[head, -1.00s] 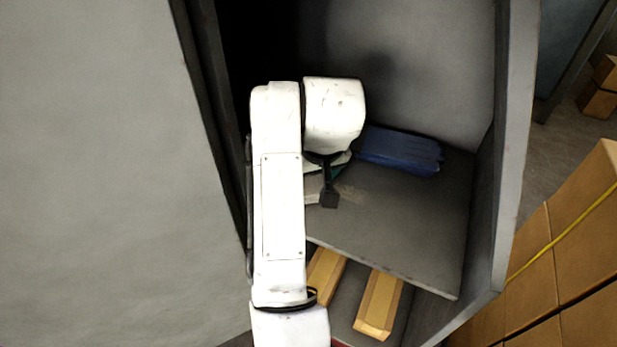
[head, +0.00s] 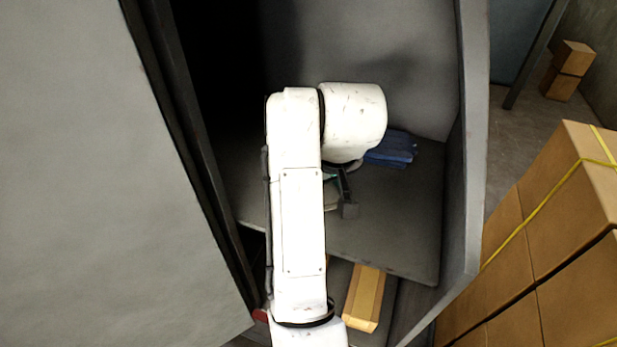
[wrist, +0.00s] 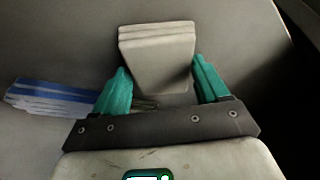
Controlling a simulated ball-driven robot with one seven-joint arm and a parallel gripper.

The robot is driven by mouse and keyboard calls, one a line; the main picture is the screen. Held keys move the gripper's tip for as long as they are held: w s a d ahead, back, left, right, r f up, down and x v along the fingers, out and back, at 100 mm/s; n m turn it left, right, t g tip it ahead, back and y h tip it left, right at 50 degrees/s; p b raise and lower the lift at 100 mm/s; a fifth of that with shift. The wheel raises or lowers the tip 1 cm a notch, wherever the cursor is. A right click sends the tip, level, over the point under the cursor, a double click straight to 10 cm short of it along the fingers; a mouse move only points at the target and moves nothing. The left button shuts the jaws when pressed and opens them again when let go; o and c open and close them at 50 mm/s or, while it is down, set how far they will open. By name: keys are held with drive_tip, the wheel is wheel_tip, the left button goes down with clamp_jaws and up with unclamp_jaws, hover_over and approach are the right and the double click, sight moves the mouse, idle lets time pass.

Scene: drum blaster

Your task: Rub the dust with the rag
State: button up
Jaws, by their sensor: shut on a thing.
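My gripper (wrist: 160,66) is shut on a pale grey-beige folded rag (wrist: 157,42), with a teal finger on each side of it. In the head view my gripper (head: 343,198) is low over the cabinet shelf (head: 400,235), and a pale edge of the rag (head: 330,196) shows beside the dark finger. Whether the rag touches the shelf is hard to tell. No clear dust patch shows in the head view; my arm covers part of the shelf. A faint brownish smudge (wrist: 146,104) shows by the left finger in the wrist view.
A blue folded bundle (head: 392,149) lies at the shelf's back. A blue-and-white striped thing (wrist: 55,98) lies left of my gripper. The cabinet's right wall (head: 468,150) stands close. A yellow-brown block (head: 365,297) sits below the shelf. Strapped cardboard boxes (head: 555,210) stand outside, right.

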sight(339, 191)
drive_tip(key=shift+s+d, duration=0.45)
drive_tip(key=shift+d, duration=0.8)
drive_tip(key=shift+s+d, duration=0.45)
drive_tip(key=shift+d, duration=0.85)
drive_tip(key=shift+s+d, duration=0.45)
drive_tip(key=shift+d, duration=0.8)
drive_tip(key=shift+a, duration=0.1)
drive_tip(key=shift+w+a+f, duration=0.1)
drive_tip(key=shift+w+a, duration=0.25)
drive_tip(key=shift+a, duration=0.55)
drive_tip(key=shift+w+a+f, duration=0.1)
drive_tip(key=shift+w+a, duration=0.2)
drive_tip(key=shift+a, duration=0.6)
drive_tip(key=shift+w+a+r, duration=0.1)
drive_tip(key=shift+w+a, duration=0.3)
drive_tip(key=shift+a, duration=0.7)
drive_tip(key=shift+w+a+r, duration=0.1)
drive_tip(key=shift+w+a, duration=0.3)
drive_tip(key=shift+a, duration=0.75)
drive_tip(key=shift+w+a+r, duration=0.1)
drive_tip(key=shift+w+a, duration=0.3)
drive_tip(key=shift+a, duration=0.7)
drive_tip(key=shift+w+a+f, duration=0.1)
drive_tip(key=shift+w+a, duration=0.2)
drive_tip(key=shift+a, duration=0.45)
drive_tip(key=shift+w+a+f, duration=0.1)
drive_tip(key=shift+w+a, duration=0.2)
drive_tip(key=shift+a, duration=0.45)
drive_tip(key=shift+c, duration=0.2)
drive_tip(key=shift+r, duration=0.1)
